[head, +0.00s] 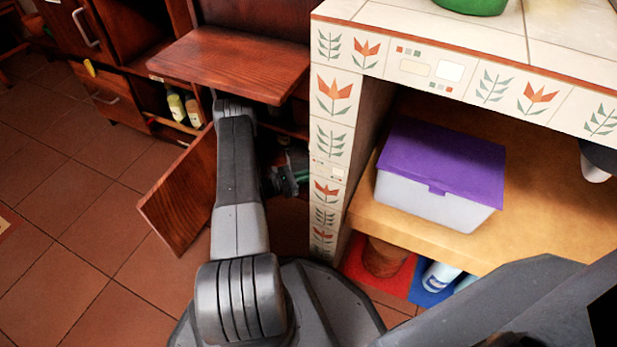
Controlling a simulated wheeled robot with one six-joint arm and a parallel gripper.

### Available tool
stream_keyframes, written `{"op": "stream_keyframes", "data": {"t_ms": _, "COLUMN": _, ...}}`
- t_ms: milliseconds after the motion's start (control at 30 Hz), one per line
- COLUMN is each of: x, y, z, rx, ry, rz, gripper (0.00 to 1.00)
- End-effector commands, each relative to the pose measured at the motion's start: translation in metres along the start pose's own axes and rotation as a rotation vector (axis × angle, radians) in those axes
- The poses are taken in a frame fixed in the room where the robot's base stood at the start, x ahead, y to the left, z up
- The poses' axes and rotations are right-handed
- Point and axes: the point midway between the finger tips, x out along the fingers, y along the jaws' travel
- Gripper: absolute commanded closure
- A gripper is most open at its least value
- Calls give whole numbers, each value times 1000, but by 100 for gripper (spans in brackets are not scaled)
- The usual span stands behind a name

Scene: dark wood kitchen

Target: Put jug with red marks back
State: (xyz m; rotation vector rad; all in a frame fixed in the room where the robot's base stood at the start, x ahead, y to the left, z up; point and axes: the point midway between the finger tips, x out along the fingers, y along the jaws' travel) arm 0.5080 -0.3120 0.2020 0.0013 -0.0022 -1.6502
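I cannot make out a jug with red marks in the head view. My gripper (290,178) is partly visible beyond my arm, low beside the tiled pillar and in front of the dark wood cabinet. Its fingers are too small and too covered to show whether they are open or hold anything. A wooden cabinet door (180,195) stands open to the left of my arm. The inside of the cabinet behind my arm is mostly hidden.
A tiled counter (440,72) has a shelf below with a purple-lidded box (440,165). Under it, a brown pot (385,258) stands on red and a white-and-blue item (437,278) on blue. Bottles (178,106) stand in a left cabinet. The left floor (60,200) is clear.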

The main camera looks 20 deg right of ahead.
Motion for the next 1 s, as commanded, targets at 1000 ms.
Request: {"op": "stream_keyframes", "data": {"t_ms": 1000, "x": -49, "y": 1, "z": 4, "rx": 0, "ry": 0, "rz": 7, "gripper": 68}}
